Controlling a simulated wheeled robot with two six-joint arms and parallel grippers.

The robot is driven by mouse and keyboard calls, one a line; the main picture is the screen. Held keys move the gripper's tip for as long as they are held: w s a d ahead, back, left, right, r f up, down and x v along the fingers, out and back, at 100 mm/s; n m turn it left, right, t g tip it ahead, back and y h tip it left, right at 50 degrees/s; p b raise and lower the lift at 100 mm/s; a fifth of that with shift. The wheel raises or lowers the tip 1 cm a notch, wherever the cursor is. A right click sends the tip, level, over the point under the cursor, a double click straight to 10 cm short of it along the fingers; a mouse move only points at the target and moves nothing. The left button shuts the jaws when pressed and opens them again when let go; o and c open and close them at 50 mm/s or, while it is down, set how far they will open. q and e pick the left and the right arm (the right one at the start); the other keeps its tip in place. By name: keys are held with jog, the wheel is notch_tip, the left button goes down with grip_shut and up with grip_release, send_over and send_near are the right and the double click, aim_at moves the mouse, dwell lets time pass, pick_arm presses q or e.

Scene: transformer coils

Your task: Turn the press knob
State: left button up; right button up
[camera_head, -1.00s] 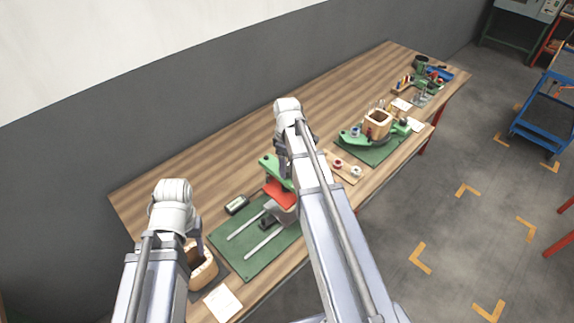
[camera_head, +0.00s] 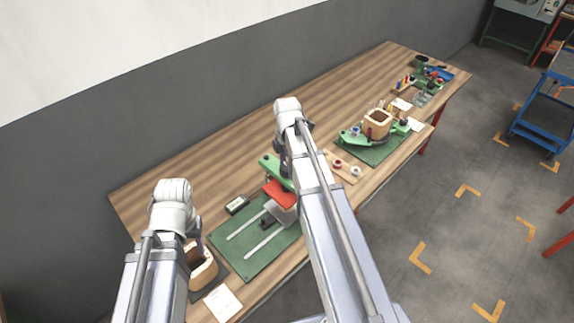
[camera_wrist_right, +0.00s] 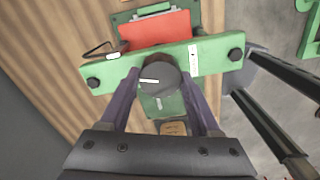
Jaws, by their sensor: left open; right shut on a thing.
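The press knob (camera_wrist_right: 158,82) is a dark round cap with a white mark, above the press's green crossbar (camera_wrist_right: 110,72). My right gripper (camera_wrist_right: 157,90) is shut on the knob, one finger on each side. In the head view, the press, with its red plate (camera_head: 279,193), stands at the green mat (camera_head: 240,266), partly hidden by my right arm. My right gripper (camera_head: 283,155) is above it there, and the knob is hidden. My left gripper (camera_head: 196,238) is open beside a tan coil frame (camera_head: 204,270) at the lower left; its fingers are partly hidden.
A small dark meter (camera_head: 237,205) lies left of the press, and a white card (camera_head: 223,303) lies at the front edge. Another green fixture with a tan coil frame (camera_head: 377,123) stands further right. The table's back strip (camera_head: 240,140) is clear.

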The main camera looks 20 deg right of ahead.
aim_at(287, 167)
jog(key=shift+n, duration=0.7)
jog(key=o, duration=1.4)
notch_tip(287, 167, up, 8)
jog(key=p, duration=0.8)
jog(key=shift+f, duration=0.15)
